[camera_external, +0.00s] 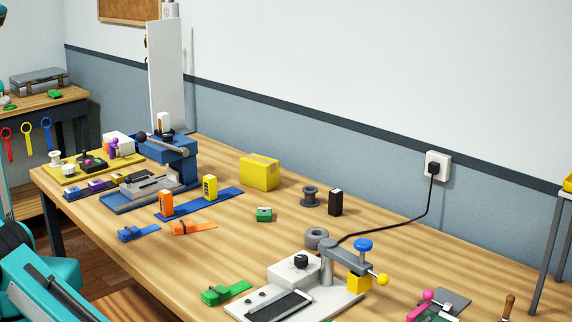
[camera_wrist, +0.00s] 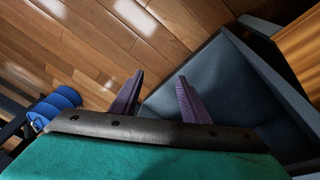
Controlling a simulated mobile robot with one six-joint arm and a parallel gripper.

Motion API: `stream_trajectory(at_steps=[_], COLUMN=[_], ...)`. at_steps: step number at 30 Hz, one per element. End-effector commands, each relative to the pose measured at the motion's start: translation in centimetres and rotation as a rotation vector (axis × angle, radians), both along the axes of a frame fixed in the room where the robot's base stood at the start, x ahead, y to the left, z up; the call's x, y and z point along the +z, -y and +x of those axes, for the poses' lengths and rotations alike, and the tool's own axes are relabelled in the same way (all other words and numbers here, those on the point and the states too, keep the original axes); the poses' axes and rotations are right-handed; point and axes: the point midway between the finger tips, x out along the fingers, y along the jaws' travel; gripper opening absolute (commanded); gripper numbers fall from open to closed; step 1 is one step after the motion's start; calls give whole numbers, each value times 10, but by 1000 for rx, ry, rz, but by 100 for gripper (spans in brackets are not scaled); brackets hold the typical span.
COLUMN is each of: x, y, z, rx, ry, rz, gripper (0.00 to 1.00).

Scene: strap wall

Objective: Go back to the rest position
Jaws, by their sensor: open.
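My gripper (camera_wrist: 160,92) shows in the wrist view with its two purple fingers apart and nothing between them. It points down over the wooden floor (camera_wrist: 95,45) and a dark grey-blue bin-like thing (camera_wrist: 215,75). In the external view, teal parts of my arm show at the lower left edge, beside the workbench (camera_external: 110,235). My gripper itself does not show in that view.
The bench carries a blue machine (camera_external: 165,160), a yellow box (camera_external: 259,172), a white press-like fixture (camera_external: 285,272) and several coloured straps, such as a green strap (camera_external: 226,292). A blue roll-like thing (camera_wrist: 55,107) is at the wrist view's left.

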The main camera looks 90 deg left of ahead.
Motion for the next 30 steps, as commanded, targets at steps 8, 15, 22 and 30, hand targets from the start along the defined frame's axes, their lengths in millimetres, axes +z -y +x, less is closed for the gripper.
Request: stream_trajectory(at_steps=[8,15,22,30], x=[-22,-20,-13,-13], y=[-92,-149,-170,-171], z=[-108,-204,-248,-251], rx=[85,159,193,194], ry=[-293,-544,-666,-674], rz=[105,178,210,212], gripper=[42,42,42,42])
